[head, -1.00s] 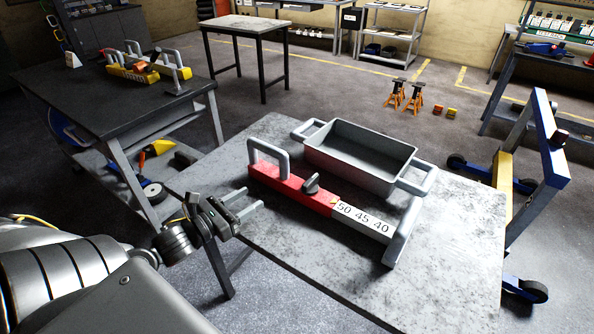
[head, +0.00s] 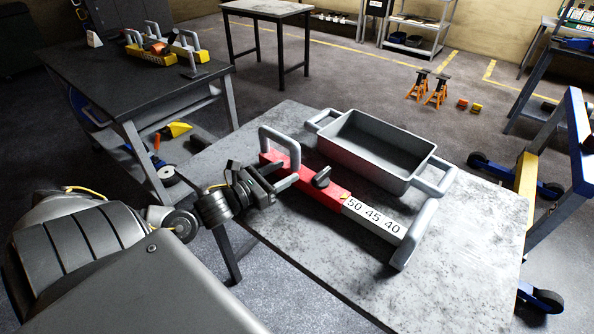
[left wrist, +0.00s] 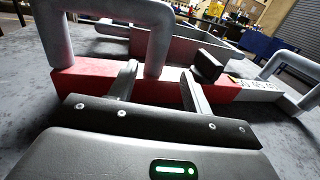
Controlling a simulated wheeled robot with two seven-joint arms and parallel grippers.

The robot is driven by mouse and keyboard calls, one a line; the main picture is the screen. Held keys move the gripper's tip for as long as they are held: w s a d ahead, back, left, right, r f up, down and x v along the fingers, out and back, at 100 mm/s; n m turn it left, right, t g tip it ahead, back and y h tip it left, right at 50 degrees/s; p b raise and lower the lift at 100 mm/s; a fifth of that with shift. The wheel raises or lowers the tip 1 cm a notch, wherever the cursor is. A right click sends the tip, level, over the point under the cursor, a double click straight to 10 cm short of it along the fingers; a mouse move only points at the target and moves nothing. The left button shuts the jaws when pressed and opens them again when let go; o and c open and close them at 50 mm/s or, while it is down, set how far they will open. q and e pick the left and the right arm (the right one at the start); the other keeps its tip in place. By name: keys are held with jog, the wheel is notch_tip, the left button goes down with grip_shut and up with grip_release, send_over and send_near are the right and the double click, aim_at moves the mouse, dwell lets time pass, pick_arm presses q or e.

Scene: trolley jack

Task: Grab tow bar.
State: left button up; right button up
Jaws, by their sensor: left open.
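The tow bar (head: 334,195) lies on the near grey table, with a red part, a pale part marked 50 45 40, a dark knob (head: 321,177) and a grey upright handle (head: 282,134) at its red end. A grey crossbar handle is at its other end. My left gripper (head: 289,176) is open at the near side of the red part, close to the upright handle. In the left wrist view, its two fingers point at the red bar (left wrist: 85,85); whether they touch it is hard to tell. My right gripper is not in view.
A grey tray (head: 372,167) with two handles stands on the table (head: 450,270) just behind the bar. A dark table (head: 130,85) with yellow tools is at the left. A blue wheeled frame (head: 577,150) stands at the right. The table front is clear.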

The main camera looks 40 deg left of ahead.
aim_at(291, 165)
pick_arm(q)
jog(key=shift+a+p+x, duration=0.2)
jog(key=shift+p+x, duration=0.05)
jog(key=shift+x, duration=0.95)
jog(key=shift+a+p+x, duration=0.2)
jog(key=shift+x, duration=1)
jog(key=shift+w+d+r, duration=0.1)
jog(key=shift+w+r, duration=0.05)
jog(key=shift+w, duration=0.25)
grip_shut()
jog(key=shift+r, duration=0.2)
